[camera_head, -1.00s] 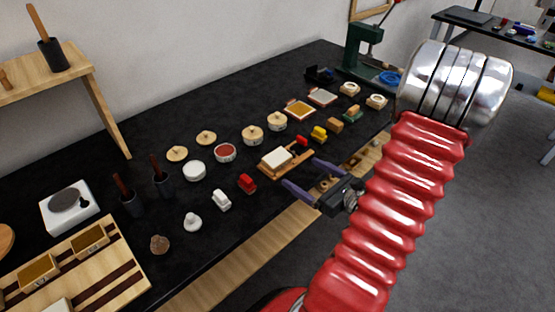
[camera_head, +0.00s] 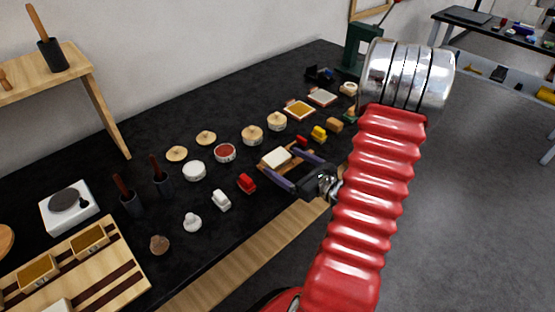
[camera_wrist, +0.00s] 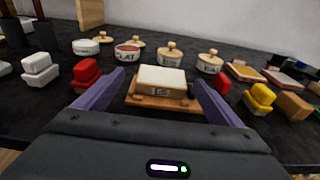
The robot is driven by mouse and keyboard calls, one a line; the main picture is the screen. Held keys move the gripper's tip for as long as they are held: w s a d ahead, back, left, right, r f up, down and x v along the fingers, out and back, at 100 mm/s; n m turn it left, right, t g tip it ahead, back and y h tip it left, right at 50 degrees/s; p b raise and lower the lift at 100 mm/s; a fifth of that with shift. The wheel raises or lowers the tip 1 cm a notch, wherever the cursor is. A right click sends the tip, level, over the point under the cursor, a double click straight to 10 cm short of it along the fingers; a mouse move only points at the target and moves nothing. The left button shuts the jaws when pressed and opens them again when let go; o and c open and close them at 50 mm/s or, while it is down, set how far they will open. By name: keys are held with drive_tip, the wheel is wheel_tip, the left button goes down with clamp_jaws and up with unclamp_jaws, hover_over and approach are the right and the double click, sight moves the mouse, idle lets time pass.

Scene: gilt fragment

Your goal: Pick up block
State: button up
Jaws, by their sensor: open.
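A pale cream block (camera_head: 276,157) with a dark mark on its front face lies on a small wooden board (camera_wrist: 150,102) near the front edge of the black table. The block also shows in the wrist view (camera_wrist: 161,79), centred ahead of my gripper. My gripper (camera_head: 285,168) is open, with its two purple fingers spread toward the board. In the wrist view my gripper (camera_wrist: 160,85) has one finger at each side of the block and board, with a gap on both sides. Nothing is held.
A red block (camera_wrist: 86,75) stands left of the fingers, and a smaller red piece (camera_wrist: 222,83) is close to the right finger. A yellow block (camera_wrist: 259,98) stands farther right. Lidded pots, including one wooden-lidded pot (camera_head: 252,134), stand behind. White pieces (camera_head: 221,199) stand to the left.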

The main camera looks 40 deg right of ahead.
sight(278, 157)
drive_tip(key=shift+w+d+f, duration=0.1)
drive_tip(key=shift+w+f, duration=0.15)
drive_tip(key=shift+w, duration=1.05)
drive_tip(key=shift+w+d+f, duration=0.1)
drive_tip(key=shift+w+f, duration=0.1)
drive_tip(key=shift+w, duration=1.05)
drive_tip(key=shift+c, duration=0.5)
drive_tip(key=c, duration=1.1)
